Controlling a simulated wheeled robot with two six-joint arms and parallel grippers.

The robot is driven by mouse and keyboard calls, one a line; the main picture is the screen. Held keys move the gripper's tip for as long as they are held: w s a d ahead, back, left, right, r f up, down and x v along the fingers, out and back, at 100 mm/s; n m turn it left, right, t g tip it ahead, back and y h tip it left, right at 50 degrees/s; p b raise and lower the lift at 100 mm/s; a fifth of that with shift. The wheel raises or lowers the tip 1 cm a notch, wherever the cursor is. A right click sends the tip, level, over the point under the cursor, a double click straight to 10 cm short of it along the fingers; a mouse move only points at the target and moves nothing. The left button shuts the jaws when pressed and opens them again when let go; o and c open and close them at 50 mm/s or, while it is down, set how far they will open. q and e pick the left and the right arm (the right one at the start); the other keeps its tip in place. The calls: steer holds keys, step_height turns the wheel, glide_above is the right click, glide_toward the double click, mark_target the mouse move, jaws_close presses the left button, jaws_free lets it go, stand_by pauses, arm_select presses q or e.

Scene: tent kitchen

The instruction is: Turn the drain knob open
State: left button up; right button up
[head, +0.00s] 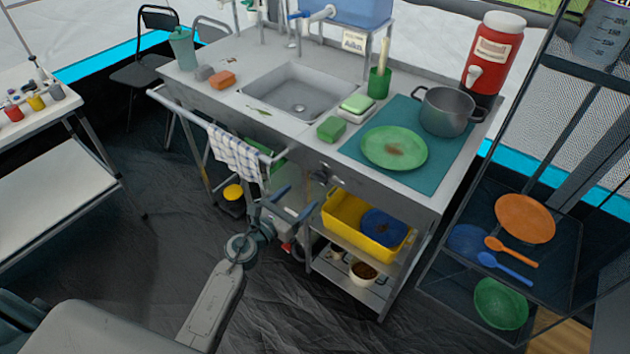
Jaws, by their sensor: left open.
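The sink (297,92) is set into the grey counter and looks empty apart from its drain. A small dark knob-like fitting (324,172) sits on the counter's front face, below and right of the sink. I cannot tell for sure that it is the drain knob, or how it is turned. My left gripper (299,202) is open and empty in front of the counter, below the sink. It is lower and to the left of the fitting, apart from it as far as I can see. My right gripper is not in view.
A checkered towel (236,157) hangs on the front rail, left of my left gripper. A yellow tub (345,222) sits on the shelf below the counter. A green plate (394,147) and a pot (446,110) stand on the teal mat. The dark floor in front is mostly clear.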

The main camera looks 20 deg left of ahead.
mark_target(316, 180)
arm_select(q)
steer(key=x, duration=0.8)
steer(key=shift+w+f, duration=0.15)
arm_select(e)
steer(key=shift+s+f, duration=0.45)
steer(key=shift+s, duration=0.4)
arm_select(q)
steer(key=c, duration=1)
